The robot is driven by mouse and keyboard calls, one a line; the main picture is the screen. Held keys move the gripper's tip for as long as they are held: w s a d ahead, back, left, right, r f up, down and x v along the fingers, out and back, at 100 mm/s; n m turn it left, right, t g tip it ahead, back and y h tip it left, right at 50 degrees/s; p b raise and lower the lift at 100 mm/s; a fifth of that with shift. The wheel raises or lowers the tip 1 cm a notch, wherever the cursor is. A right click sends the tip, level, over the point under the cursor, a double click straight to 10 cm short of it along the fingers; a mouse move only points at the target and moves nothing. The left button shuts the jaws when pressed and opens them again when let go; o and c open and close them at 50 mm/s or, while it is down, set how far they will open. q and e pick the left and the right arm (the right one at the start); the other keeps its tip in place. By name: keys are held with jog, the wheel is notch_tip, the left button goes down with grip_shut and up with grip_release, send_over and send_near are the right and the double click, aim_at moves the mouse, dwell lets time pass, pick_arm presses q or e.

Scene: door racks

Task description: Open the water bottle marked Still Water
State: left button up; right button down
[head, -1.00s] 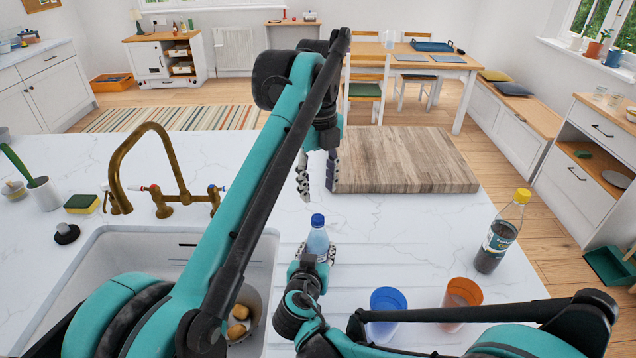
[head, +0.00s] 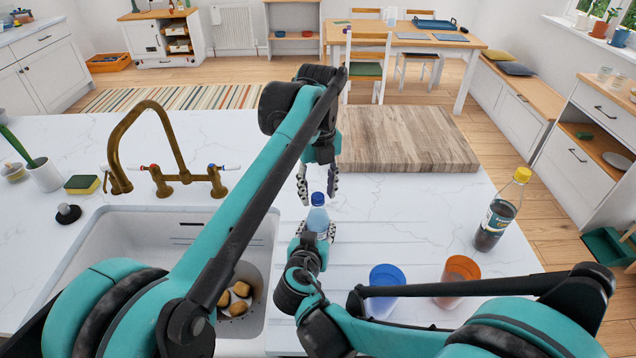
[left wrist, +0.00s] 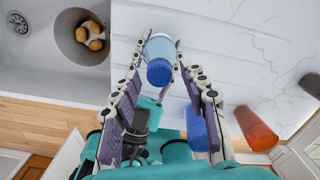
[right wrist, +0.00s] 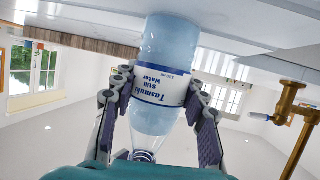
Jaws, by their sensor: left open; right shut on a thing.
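The clear water bottle (head: 316,219) has a blue cap (head: 317,199) and stands upright on the white counter right of the sink. My left gripper (head: 317,187) is open just above the cap, fingers apart on either side. In the left wrist view the cap (left wrist: 159,73) lies between the open fingers, apart from their pads.
A blue cup (head: 386,279) and an orange cup (head: 458,272) stand to the right. A dark bottle with a yellow cap (head: 502,211) stands farther right. A wooden board (head: 405,138) lies behind. A brass tap (head: 150,150) rises by the sink (head: 120,235).

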pick_arm(q)
jog(key=shift+c, duration=0.3)
grip_shut()
